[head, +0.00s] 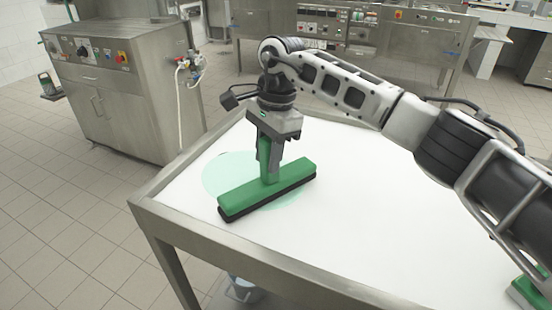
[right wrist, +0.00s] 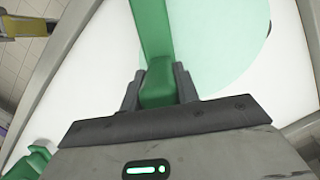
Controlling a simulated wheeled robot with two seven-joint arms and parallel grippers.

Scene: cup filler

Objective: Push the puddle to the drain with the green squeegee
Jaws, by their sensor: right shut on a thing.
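The green squeegee (head: 270,188) has a long green head with a black lower edge and an upright green handle. My right gripper (head: 268,155) is shut on the handle, which also shows between the fingers in the right wrist view (right wrist: 154,45). The puddle (head: 222,172) is a pale green round patch on the white table top. The squeegee head lies across it, with puddle showing on both sides. I cannot tell whether the black edge touches the surface. The puddle also shows in the right wrist view (right wrist: 225,45). I cannot make out the drain. My left gripper is out of view.
The white table (head: 390,215) has a raised metal rim. Another green object (head: 530,290) is cut off at the lower right. A bucket (head: 243,289) stands below the front edge. A steel cabinet (head: 115,85) stands behind on the left. The table's middle right is clear.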

